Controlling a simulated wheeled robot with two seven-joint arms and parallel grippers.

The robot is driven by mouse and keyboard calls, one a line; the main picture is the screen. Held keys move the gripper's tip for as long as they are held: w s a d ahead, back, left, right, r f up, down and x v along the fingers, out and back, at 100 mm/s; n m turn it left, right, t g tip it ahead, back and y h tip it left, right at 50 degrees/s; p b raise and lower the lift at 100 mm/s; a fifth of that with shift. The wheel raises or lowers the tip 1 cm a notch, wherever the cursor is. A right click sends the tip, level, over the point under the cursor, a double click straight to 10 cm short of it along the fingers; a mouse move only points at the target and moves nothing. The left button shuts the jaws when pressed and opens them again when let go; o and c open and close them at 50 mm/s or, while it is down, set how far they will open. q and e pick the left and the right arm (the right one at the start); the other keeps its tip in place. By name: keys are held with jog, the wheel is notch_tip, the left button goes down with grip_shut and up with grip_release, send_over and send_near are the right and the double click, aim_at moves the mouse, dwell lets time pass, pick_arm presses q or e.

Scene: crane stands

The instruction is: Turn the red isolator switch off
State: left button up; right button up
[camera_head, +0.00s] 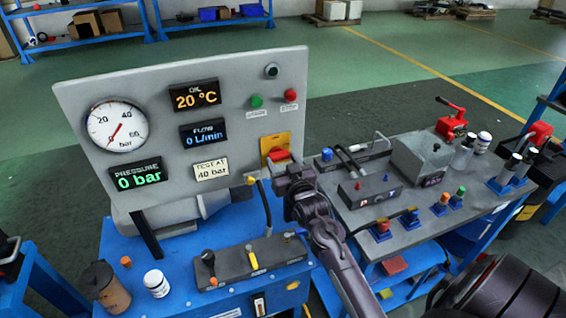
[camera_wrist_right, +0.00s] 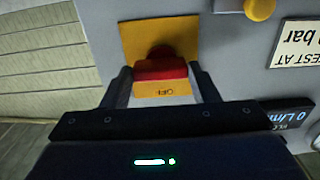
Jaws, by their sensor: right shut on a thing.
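The red isolator switch (camera_head: 279,154) sits on a yellow plate (camera_head: 268,141) low on the right side of the grey gauge panel. In the right wrist view its red handle (camera_wrist_right: 161,69) lies crosswise, with an upside-down OFF label (camera_wrist_right: 164,90) on the yellow plate beside it. My right gripper (camera_head: 284,164) is at the switch, and in the wrist view its two fingers (camera_wrist_right: 161,78) stand at either end of the handle, shut on it. My left gripper is not in view.
The panel (camera_head: 222,112) carries a pressure gauge (camera_head: 117,125) and several displays; the pressure display (camera_head: 139,178) reads 0 bar. A lever block (camera_head: 234,269) stands below on the blue bench. A grey table (camera_head: 350,215) with valves and connectors is at the right of my right arm.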

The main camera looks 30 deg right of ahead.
jog(key=shift+n, duration=0.3)
jog(key=n, duration=0.3)
jog(key=shift+n, duration=0.3)
jog(key=n+p, duration=0.1)
jog(key=n, duration=0.3)
jog(key=shift+r+n, duration=0.1)
jog(key=shift+n, duration=0.2)
jog(key=n, duration=0.4)
jog(key=shift+a+n+p, duration=0.1)
jog(key=shift+n+p, duration=0.2)
jog(key=shift+p, duration=0.1)
jog(key=shift+n+p, duration=0.3)
jog(key=shift+n, duration=1.9)
jog(key=o, duration=1)
